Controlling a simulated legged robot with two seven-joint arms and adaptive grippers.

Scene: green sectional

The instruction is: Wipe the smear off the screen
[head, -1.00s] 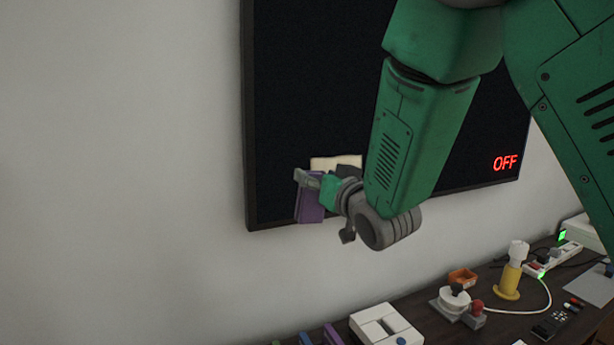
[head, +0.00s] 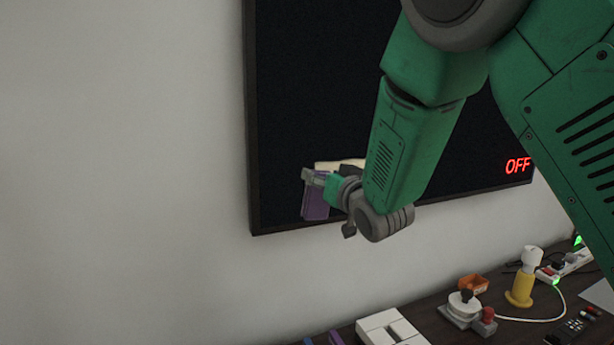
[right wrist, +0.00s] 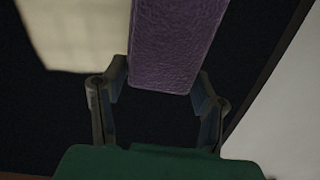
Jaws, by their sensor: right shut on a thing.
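The dark screen (head: 320,90) hangs on the wall in the head view, with red OFF letters at its lower right. A cream smear (head: 338,164) shows near its lower left, partly hidden behind my right gripper. The smear also shows at the upper left of the right wrist view (right wrist: 75,30). My right gripper (head: 318,182) is shut on a purple textured block (head: 315,206), in front of the screen beside and below the visible smear. The block also fills the top middle of the wrist view (right wrist: 175,45). Whether the block touches the screen I cannot tell. My left gripper is out of view.
The wall left of the screen is bare.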

